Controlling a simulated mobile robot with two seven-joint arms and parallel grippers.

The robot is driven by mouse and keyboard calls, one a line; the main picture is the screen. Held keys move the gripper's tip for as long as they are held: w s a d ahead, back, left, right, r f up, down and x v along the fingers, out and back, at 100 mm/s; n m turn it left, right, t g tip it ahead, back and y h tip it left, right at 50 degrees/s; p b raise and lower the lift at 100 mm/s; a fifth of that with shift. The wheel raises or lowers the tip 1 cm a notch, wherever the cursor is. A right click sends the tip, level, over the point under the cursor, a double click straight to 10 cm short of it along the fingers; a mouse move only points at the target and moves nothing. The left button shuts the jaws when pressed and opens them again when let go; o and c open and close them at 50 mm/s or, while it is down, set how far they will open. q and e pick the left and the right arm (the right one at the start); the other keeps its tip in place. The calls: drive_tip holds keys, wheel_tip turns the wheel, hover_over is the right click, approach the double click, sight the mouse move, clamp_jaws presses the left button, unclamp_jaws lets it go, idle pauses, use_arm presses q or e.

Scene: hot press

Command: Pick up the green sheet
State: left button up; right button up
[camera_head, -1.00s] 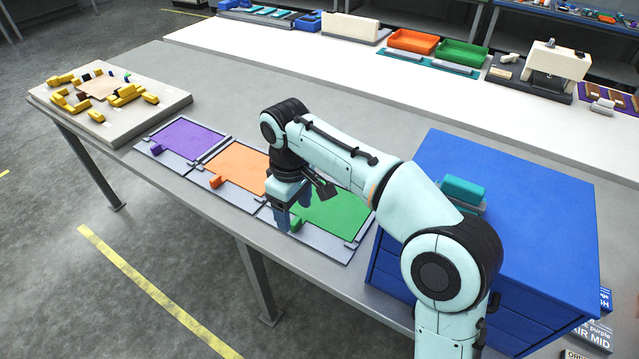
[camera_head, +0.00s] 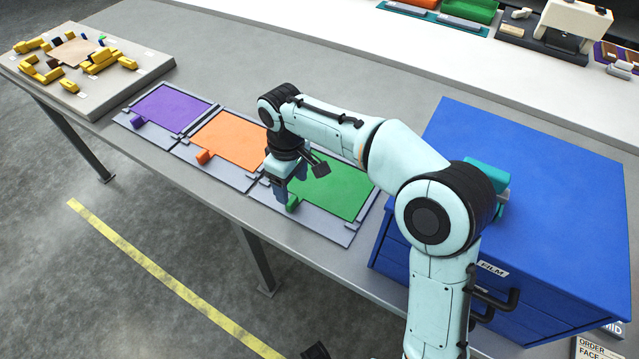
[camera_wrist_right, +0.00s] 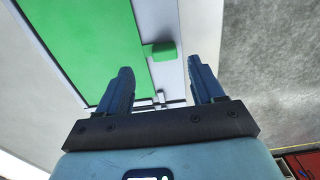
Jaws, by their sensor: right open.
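The green sheet (camera_head: 345,188) lies flat in a grey frame (camera_head: 325,231) on the table, third in a row after the purple and orange ones. A small green tab (camera_head: 292,204) sticks out at its near left edge. My right gripper (camera_head: 289,193) is above that tab, with its fingers pointing down. In the right wrist view the gripper (camera_wrist_right: 160,66) is open and empty, and the green tab (camera_wrist_right: 162,51) shows between and beyond the fingertips. The green sheet (camera_wrist_right: 95,45) lies to the left there. I cannot tell the exact height above the tab. My left gripper is not in view.
A purple sheet (camera_head: 172,108) and an orange sheet (camera_head: 231,138) lie in frames to the left. A blue drawer cabinet (camera_head: 540,200) stands close on the right with a teal object (camera_head: 488,176) on top. A board with yellow parts (camera_head: 150,62) is at far left.

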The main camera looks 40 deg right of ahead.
sight(291, 200)
drive_tip(key=f, duration=0.3)
drive_tip(key=f+b, duration=0.1)
drive_tip(key=f, duration=0.1)
drive_tip(key=shift+a+f, duration=0.2)
drive_tip(key=shift+a, duration=0.15)
drive_tip(key=c, duration=1.2)
